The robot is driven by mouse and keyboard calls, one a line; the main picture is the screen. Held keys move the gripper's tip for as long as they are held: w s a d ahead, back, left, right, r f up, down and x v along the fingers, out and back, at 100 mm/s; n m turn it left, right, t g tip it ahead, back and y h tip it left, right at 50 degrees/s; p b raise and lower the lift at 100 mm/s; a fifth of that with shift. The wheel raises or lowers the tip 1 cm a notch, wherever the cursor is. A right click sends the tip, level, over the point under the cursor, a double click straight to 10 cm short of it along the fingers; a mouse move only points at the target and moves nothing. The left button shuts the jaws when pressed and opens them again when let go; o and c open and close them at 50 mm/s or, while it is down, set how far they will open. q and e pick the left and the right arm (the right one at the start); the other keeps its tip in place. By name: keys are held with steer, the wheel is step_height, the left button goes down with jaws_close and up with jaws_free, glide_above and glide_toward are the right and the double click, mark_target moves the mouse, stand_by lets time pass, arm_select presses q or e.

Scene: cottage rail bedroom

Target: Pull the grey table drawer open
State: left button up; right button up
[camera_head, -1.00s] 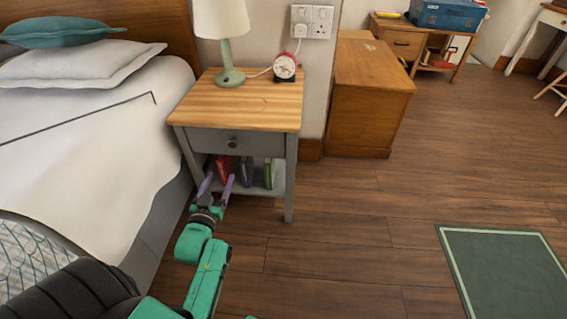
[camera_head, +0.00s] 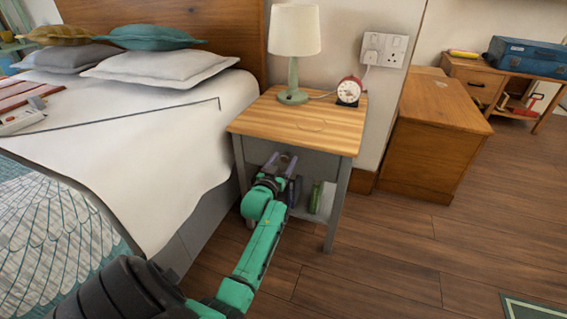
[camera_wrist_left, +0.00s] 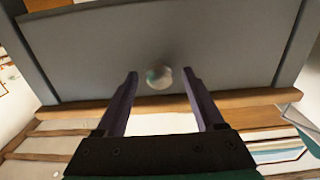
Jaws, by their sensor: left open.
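The grey bedside table (camera_head: 334,205) has a pale wooden top and stands right of the bed. Its grey drawer front (camera_wrist_left: 222,40) fills the left wrist view, with no open gap visible around it. The round, shiny drawer knob (camera_wrist_left: 159,77) shows between the two finger tips; in the head view my gripper hides it. My left gripper (camera_head: 281,160) is in front of the drawer, its fingers pointing at it. In the left wrist view the gripper (camera_wrist_left: 161,74) is open, one finger on each side of the knob. Contact cannot be told. My right gripper is out of view.
A lamp (camera_head: 294,45) and a red alarm clock (camera_head: 349,91) stand on the tabletop. Books (camera_head: 314,198) sit on the lower shelf. The bed (camera_head: 130,150) is close on the left, a wooden cabinet (camera_head: 425,150) on the right. The floor in front is clear.

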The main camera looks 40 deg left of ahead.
arm_select(q)
jaws_close()
stand_by(1.4)
